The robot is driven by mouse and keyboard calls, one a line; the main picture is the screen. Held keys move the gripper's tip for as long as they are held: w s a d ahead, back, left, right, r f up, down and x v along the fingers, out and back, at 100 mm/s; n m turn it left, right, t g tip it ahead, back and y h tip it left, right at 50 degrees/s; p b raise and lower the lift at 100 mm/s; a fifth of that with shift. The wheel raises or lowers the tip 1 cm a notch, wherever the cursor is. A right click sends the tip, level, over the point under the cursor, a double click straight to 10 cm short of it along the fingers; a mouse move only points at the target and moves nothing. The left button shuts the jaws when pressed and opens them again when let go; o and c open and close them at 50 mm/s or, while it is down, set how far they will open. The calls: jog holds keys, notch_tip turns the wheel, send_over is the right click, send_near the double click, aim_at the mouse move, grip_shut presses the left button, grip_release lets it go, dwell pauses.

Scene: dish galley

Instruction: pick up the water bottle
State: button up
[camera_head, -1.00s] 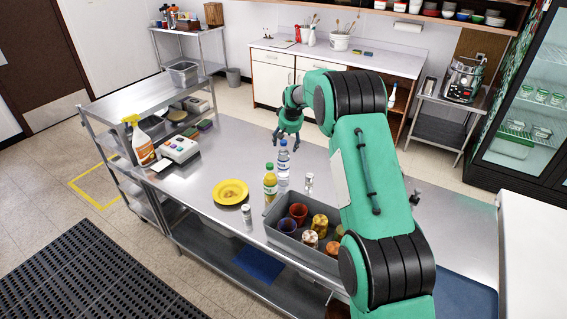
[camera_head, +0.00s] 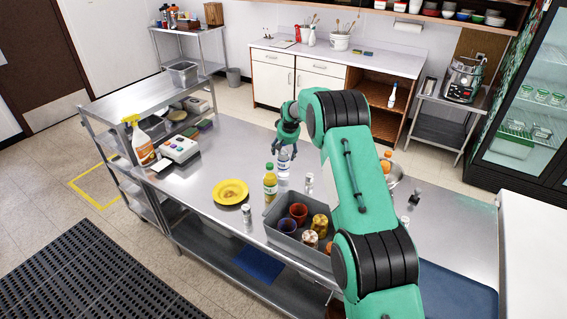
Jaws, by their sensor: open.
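The water bottle (camera_head: 284,170) is clear with a pale blue label and stands upright on the steel table behind the grey bin. My gripper (camera_head: 285,150) is at its top, fingers pointing down and open. The fingers cover the bottle's cap and neck, and I cannot tell whether they touch it. A bottle of yellow juice (camera_head: 270,184) with a green cap stands just to the left and in front of the water bottle.
A grey bin (camera_head: 279,239) with several cups stands in front. A yellow plate (camera_head: 230,192), a small shaker (camera_head: 246,214) and another shaker (camera_head: 309,183) are nearby. A metal bowl (camera_head: 391,174) with orange fruit is partly behind my arm.

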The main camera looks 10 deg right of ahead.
jog(key=shift+f, duration=0.15)
jog(key=shift+x, duration=2.45)
jog(key=shift+w, duration=0.1)
jog(key=c, duration=1.7)
